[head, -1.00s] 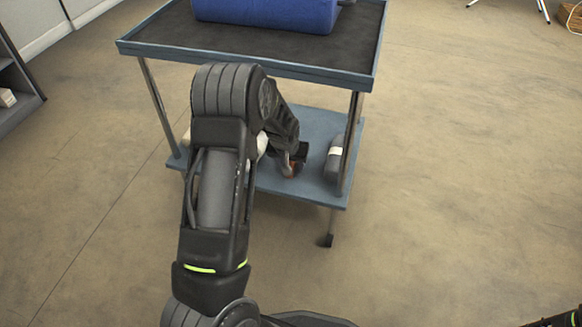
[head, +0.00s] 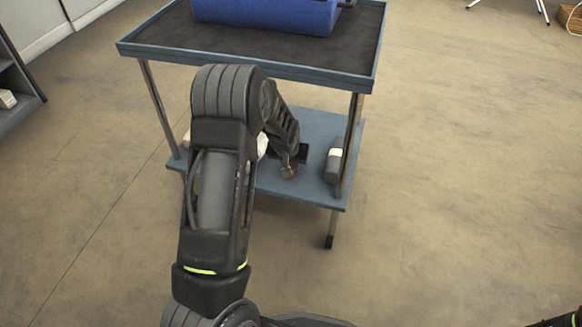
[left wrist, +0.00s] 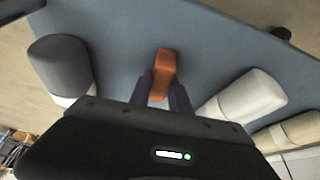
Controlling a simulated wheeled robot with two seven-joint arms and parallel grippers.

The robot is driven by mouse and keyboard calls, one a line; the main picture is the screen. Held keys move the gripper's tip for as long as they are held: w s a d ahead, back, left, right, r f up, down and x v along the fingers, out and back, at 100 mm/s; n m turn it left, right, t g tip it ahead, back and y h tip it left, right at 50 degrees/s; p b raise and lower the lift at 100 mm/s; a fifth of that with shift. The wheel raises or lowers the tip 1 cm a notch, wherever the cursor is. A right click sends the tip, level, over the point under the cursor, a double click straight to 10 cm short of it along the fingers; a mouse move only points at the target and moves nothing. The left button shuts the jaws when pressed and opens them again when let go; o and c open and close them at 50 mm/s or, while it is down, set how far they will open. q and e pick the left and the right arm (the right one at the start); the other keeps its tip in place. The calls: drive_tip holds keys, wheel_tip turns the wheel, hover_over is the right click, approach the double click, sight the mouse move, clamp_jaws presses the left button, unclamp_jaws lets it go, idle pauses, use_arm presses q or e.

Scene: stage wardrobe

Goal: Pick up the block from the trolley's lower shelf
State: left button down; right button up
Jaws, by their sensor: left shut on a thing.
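The block is orange and shows best in the left wrist view (left wrist: 162,66), between the two fingers of my left gripper (left wrist: 162,90). My left gripper is shut on it. In the head view the block (head: 289,172) is a small reddish patch below my left gripper (head: 290,168), mostly hidden by it. Both are at the trolley's blue-grey lower shelf (head: 310,186), under the upper shelf. Whether the block touches the shelf or is just above it I cannot tell.
A dark grey roll with a white band (head: 333,166) lies on the lower shelf, right of my gripper. Pale rolls (left wrist: 248,97) lie on the other side. The trolley's top tray (head: 180,50) overhangs, bearing a blue item (head: 265,14). Floor right of the trolley is clear.

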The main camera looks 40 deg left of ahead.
use_arm(q)
drive_tip(key=shift+r, duration=0.1)
idle(0.4)
drive_tip(key=shift+r+p, duration=0.35)
drive_tip(key=shift+r, duration=0.1)
wheel_tip(320, 180, up, 3)
drive_tip(key=shift+r+p, duration=0.1)
drive_tip(key=shift+p, duration=0.8)
drive_tip(key=s+d+p, duration=0.2)
drive_tip(key=s+d, duration=0.1)
drive_tip(key=s, duration=0.5)
drive_tip(key=s+d+p, duration=0.2)
drive_tip(key=s+d, duration=0.2)
drive_tip(key=s, duration=0.4)
drive_tip(key=shift+s+f, duration=0.25)
drive_tip(key=shift+f, duration=0.15)
